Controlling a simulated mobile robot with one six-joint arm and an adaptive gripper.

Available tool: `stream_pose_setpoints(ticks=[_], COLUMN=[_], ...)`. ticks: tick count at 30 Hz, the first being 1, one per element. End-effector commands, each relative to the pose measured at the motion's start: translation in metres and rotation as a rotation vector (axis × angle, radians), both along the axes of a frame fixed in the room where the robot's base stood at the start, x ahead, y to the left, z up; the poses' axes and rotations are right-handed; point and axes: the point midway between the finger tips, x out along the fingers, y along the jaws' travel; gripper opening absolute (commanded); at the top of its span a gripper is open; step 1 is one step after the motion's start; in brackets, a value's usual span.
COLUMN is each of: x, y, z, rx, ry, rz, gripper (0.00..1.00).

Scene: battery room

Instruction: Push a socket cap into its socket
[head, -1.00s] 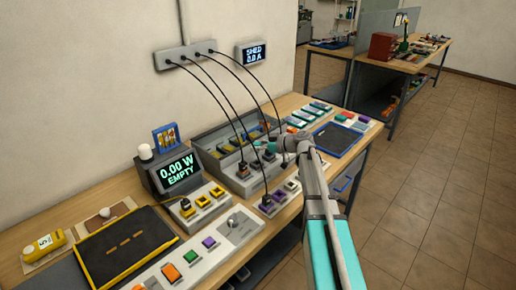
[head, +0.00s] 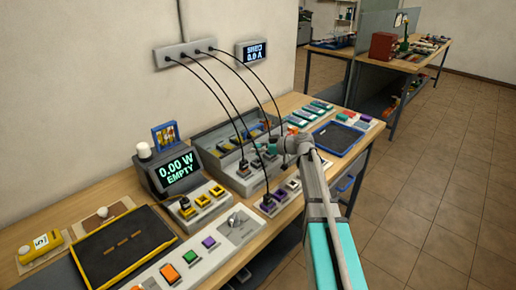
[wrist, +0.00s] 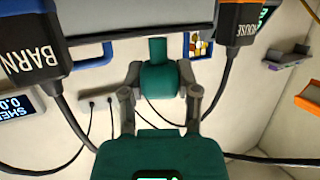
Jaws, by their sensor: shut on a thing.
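In the wrist view, my gripper (wrist: 160,85) is shut around a rounded teal piece with a narrow stem, which looks like the socket cap (wrist: 158,50). The stem points up the picture toward a grey panel edge (wrist: 135,22). I cannot tell whether they touch. In the head view, my gripper (head: 277,147) is small, over the row of sockets at the middle of the bench, and the socket under it is hidden. Two black plugs flank it in the wrist view: one labelled BARN (wrist: 30,60) and one labelled HOUSE (wrist: 235,40).
Black cables hang from the wall strip (head: 184,55) close around my gripper. A display (head: 178,172) reads 0.00 W EMPTY. Yellow sockets (head: 208,196) and purple sockets (head: 280,196) stand nearby, and a dark tray (head: 336,137) lies to the right. The floor (head: 450,200) at right is clear.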

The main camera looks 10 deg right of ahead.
Motion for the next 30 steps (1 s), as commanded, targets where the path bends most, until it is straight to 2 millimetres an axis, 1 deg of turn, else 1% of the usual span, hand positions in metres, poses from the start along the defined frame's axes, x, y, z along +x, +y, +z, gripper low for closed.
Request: stream_pose_setpoints(ticks=[1,3,12,18,30], x=[0.000,0.000,0.000,0.000,0.000], y=[0.000,0.000,0.001,0.001,0.002], z=[-0.009,-0.014,-0.033,-0.037,-0.037], rx=[0.000,0.000,0.000,0.000,0.000], ry=[0.000,0.000,0.000,0.000,0.000], rz=[0.000,0.000,0.001,0.001,0.002], gripper=[0.13,0.13,0.13,0.13,0.13])
